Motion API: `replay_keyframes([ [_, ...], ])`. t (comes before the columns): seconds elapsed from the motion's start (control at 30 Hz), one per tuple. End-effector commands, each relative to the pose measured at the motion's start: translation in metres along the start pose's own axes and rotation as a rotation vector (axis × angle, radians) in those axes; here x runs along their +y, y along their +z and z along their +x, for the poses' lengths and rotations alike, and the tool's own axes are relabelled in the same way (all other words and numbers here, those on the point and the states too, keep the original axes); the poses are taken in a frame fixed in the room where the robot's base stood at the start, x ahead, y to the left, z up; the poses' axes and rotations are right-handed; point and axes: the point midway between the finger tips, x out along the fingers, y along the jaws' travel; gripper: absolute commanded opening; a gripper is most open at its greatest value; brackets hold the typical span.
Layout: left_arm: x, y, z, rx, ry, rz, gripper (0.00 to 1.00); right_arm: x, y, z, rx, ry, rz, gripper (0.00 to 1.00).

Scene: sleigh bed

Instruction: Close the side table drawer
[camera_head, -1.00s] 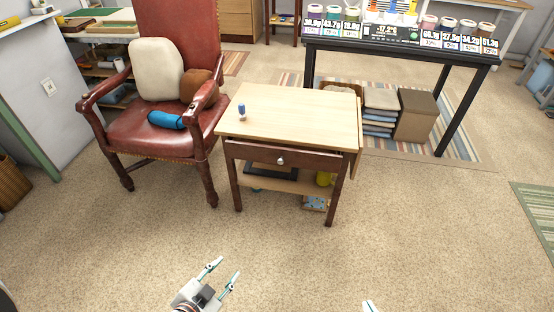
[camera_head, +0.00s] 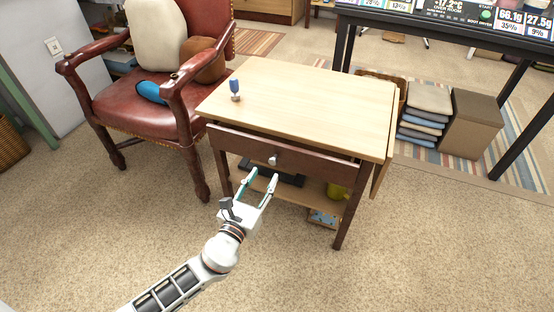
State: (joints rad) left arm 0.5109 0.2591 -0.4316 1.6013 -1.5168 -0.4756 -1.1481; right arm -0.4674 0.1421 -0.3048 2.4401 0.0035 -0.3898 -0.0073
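The side table (camera_head: 300,98) has a pale wood top and dark legs, with a lower shelf. Its dark drawer front (camera_head: 310,162) faces me and carries a round silver knob (camera_head: 273,159). The front stands a little out from under the tabletop, so the drawer looks slightly open; its inside is hidden. My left gripper (camera_head: 261,180) is open and empty. Its fingertips point at the drawer front and lie just below the knob in the picture. I cannot tell whether they touch it. My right gripper is not in view.
A red leather armchair (camera_head: 130,112) with cushions stands left of the table. A small blue-topped object (camera_head: 235,90) stands on the tabletop. The carpet in front is clear.

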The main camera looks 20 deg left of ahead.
Motion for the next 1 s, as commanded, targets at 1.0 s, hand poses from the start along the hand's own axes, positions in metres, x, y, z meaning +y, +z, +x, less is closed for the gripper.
replay_keyframes([
  [1.0,0.000,0.003,0.074,-0.002,0.001,-0.004,0.05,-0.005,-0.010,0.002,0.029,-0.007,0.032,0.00],
])
